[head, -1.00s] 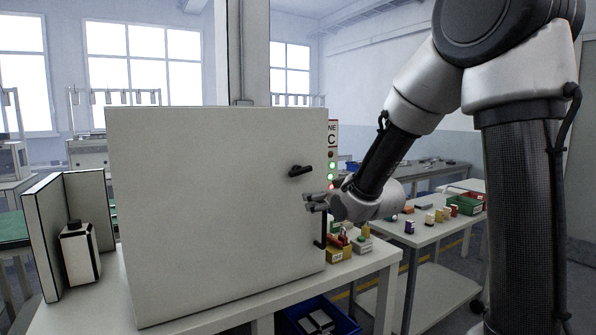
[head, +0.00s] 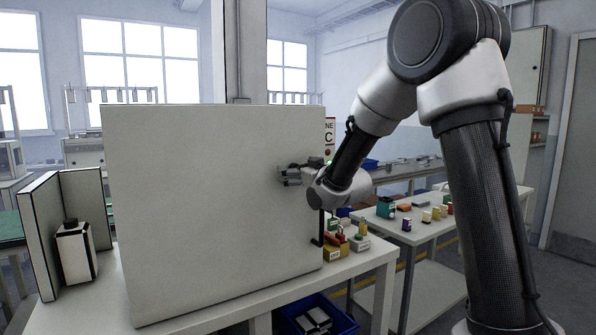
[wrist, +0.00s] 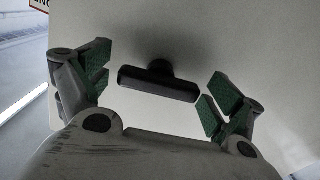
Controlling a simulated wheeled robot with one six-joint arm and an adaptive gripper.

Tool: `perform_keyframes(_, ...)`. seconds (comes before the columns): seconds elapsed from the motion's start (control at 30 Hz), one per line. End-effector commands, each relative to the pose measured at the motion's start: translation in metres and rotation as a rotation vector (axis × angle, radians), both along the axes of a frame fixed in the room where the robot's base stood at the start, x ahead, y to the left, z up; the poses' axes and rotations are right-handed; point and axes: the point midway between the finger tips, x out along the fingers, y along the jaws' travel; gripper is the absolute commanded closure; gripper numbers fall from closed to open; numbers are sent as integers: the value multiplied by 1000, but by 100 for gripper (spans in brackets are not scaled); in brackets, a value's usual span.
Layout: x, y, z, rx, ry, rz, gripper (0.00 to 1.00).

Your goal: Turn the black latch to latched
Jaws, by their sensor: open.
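The black latch (wrist: 158,84) is a short rounded bar on a round pivot, mounted on the pale cabinet door (head: 205,210). In the wrist view the bar lies crosswise, its right end slightly lower, between my two spread green-padded fingers. In the head view my gripper (head: 290,176) is at the upper right of the door and largely covers the latch. My gripper is open and empty. How deep the bar sits between the fingers I cannot tell.
Small colored parts (head: 345,243) lie on the table right of the cabinet. A white-and-black container (head: 75,252) stands at left. A blue bin (head: 320,316) is under the table.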

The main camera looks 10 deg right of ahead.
Motion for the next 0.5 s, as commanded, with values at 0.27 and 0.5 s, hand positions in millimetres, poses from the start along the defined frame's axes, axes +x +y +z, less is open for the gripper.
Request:
perform_keyframes(0.27,0,0,0,0,0,0,40)
perform_keyframes(0.5,0,0,0,16,5,0,53)
